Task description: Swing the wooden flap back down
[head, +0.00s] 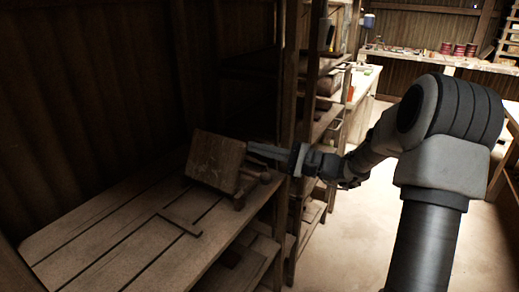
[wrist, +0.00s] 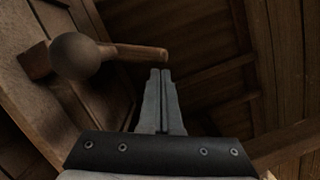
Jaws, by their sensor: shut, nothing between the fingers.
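The wooden flap (head: 215,158) shows in the head view as a thick brown board, tilted up above the slatted bench.
Shelf posts (head: 288,100) stand close behind my gripper. A loaded shelf rack and a far workbench (head: 420,57) are beyond. The floor at right is open.

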